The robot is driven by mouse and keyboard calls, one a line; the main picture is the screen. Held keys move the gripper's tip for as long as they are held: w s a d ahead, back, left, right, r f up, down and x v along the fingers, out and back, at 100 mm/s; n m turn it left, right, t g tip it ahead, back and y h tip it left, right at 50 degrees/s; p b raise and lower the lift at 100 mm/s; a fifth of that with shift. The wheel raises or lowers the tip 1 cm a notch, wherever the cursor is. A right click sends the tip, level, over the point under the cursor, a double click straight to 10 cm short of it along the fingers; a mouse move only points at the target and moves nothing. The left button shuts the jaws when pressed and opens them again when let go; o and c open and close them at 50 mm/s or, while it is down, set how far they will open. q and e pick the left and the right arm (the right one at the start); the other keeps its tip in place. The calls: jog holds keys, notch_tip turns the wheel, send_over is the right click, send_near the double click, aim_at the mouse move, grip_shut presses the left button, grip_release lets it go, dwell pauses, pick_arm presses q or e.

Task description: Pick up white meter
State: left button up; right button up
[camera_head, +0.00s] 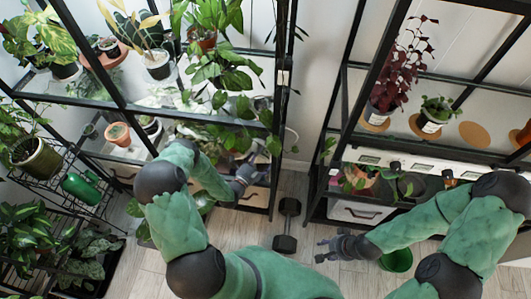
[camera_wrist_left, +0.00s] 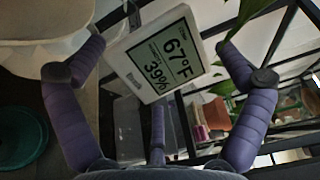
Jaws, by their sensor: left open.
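The white meter (camera_wrist_left: 131,72) is a small tilted panel with a dark-on-light display reading 67°F and 39%. In the left wrist view it stands between the spread fingers of my left gripper (camera_wrist_left: 160,75), with gaps visible on both sides. My left gripper is open; I cannot tell how far the meter lies beyond its fingertips. In the head view my left gripper (camera_head: 246,180) is at the lower front of the left shelf rack, and I cannot make out the meter there. My right gripper (camera_head: 326,248) is open and empty above the floor, away from the meter.
Black shelf racks with potted plants stand left and right. A rack post (camera_head: 279,110) is close to my left gripper. A black dumbbell (camera_head: 287,222) lies on the floor between the racks. A green bucket (camera_head: 397,260) is beside my right arm. A green leaf (camera_wrist_left: 243,18) hangs near the meter.

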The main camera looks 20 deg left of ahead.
aim_at(264, 152)
pick_arm(q)
jog(key=shift+w+d+b, duration=0.15)
jog(key=shift+w+b, duration=0.2)
jog(key=shift+w, duration=0.8)
jog(key=shift+w+d+b, duration=0.15)
jog(key=shift+w+b, duration=0.15)
jog(key=shift+w, duration=0.8)
jog(key=c, duration=1.3)
jog(key=shift+r, duration=0.1)
